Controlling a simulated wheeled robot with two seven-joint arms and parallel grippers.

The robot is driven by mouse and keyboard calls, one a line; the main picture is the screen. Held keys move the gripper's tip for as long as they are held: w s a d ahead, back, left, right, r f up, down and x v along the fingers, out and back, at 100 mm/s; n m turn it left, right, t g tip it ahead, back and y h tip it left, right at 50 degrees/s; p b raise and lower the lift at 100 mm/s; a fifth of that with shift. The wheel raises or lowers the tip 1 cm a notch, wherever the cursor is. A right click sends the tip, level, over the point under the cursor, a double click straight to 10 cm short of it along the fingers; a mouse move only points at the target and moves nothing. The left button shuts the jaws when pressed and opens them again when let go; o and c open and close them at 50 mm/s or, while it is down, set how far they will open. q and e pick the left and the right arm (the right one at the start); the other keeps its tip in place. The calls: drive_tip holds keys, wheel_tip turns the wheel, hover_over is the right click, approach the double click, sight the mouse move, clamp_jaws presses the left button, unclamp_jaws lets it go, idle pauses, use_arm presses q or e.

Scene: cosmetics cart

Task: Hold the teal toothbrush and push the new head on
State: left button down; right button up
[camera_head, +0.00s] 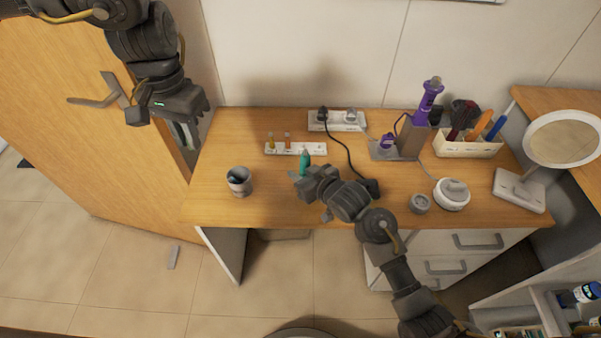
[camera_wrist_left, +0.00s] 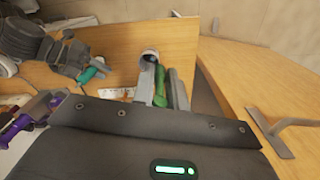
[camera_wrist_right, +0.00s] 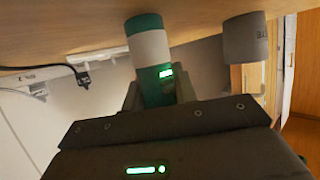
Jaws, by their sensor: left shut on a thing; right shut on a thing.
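The teal toothbrush (camera_head: 305,159) is in my right gripper (camera_head: 304,178), low over the desk's front half. In the right wrist view its white and teal body (camera_wrist_right: 149,46) is between the shut fingers, with a small lit green display. In the left wrist view its teal part (camera_wrist_left: 91,73) shows beside my right gripper. My left gripper (camera_head: 188,137) is high at the upper left, in front of the door, well apart from the toothbrush. It is shut on a slim green piece (camera_wrist_left: 160,85); whether this is the new head I cannot tell.
A white rack (camera_head: 283,150) with small yellow and orange-tipped pieces stands behind the toothbrush. A grey cup (camera_head: 240,188) with something dark inside stands left of it. A power strip (camera_head: 337,127), purple device (camera_head: 427,103), organiser (camera_head: 466,150) and mirror (camera_head: 565,138) fill the back and right.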

drive_tip(key=shift+f, duration=0.25)
idle(0.3)
drive_tip(key=o, duration=1.1)
drive_tip(key=shift+c, duration=0.3)
drive_tip(key=c, duration=1)
drive_tip(key=shift+c, duration=0.2)
